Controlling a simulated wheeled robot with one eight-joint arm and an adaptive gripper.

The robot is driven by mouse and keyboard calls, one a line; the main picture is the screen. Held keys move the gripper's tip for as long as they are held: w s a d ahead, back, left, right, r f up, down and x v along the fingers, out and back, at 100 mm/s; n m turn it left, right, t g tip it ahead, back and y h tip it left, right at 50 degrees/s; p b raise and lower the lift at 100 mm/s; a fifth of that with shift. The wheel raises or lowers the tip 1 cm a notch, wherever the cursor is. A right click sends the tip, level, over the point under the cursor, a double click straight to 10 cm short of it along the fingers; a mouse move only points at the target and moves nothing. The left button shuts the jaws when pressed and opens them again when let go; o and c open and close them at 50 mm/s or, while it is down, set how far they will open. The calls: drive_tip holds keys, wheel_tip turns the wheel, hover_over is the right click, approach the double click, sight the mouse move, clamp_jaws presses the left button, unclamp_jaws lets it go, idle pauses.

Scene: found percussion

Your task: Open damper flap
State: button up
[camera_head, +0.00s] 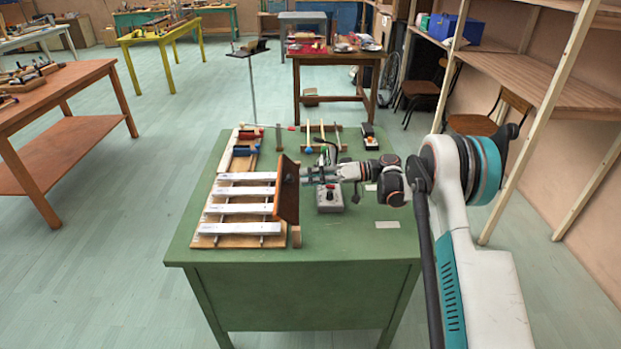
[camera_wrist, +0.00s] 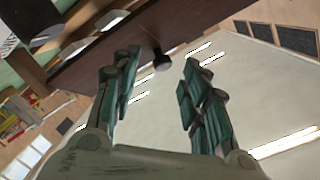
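The damper flap (camera_head: 286,190) is a brown wooden panel standing nearly upright at the right end of the silver-bar instrument (camera_head: 237,190). In the wrist view, the flap (camera_wrist: 130,42) crosses the top of the picture, and its small dark knob (camera_wrist: 162,62) appears between my fingertips. My gripper (camera_head: 308,173) is just right of the flap in the head view, pointing at it. In the wrist view, my gripper (camera_wrist: 160,72) has its two fingers wide apart with nothing held. I cannot tell whether a fingertip touches the flap.
The instrument stands on a green table (camera_head: 340,250). A grey box with a red-topped control (camera_head: 329,198) is below my gripper. Coloured cylinders (camera_head: 244,146) and a wooden frame (camera_head: 323,136) lie farther back. Wooden shelving (camera_head: 520,75) stands right of my arm. The table's front right is mostly clear.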

drive_tip(key=d+r, duration=0.1)
drive_tip(key=d, duration=1.1)
drive_tip(key=shift+s+r, duration=0.2)
drive_tip(key=shift+a, duration=0.1)
